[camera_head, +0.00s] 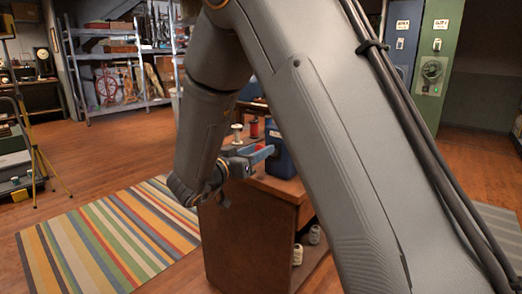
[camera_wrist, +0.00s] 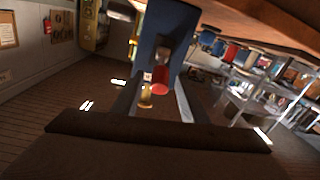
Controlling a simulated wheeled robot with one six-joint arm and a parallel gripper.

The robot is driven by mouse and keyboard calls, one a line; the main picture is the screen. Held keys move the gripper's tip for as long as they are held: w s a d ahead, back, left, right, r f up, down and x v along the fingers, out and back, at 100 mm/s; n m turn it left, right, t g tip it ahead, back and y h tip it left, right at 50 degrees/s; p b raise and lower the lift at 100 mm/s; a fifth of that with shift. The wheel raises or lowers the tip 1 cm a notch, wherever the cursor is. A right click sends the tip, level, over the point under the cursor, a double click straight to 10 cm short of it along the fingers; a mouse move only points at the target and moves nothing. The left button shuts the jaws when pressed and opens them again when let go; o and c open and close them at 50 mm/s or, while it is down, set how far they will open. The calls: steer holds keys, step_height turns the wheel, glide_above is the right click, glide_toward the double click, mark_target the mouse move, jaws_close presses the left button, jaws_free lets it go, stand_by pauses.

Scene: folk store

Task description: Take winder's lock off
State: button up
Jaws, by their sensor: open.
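The winder (camera_head: 281,152) appears to be the dark blue device on the wooden counter, partly hidden behind my arm. A lighter blue and red part (camera_head: 262,155) sticks out from it toward my gripper (camera_head: 238,167). In the wrist view the blue body (camera_wrist: 164,30) is ahead of my gripper (camera_wrist: 157,88), whose two fingers stand apart. A red cylinder (camera_wrist: 160,77) and a small gold-coloured piece (camera_wrist: 147,93) show between the fingers. The gold piece may be the lock; I cannot tell whether the fingers touch either.
The counter (camera_head: 250,235) has a white spool (camera_head: 237,131) and a red spool (camera_head: 254,128) on top, with cones (camera_head: 298,253) on its lower shelf. A striped rug (camera_head: 110,240) lies at left. Wooden floor is clear toward the metal shelves (camera_head: 115,75).

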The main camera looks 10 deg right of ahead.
steer(key=shift+x, duration=0.8)
jaws_close()
steer(key=shift+w, duration=0.1)
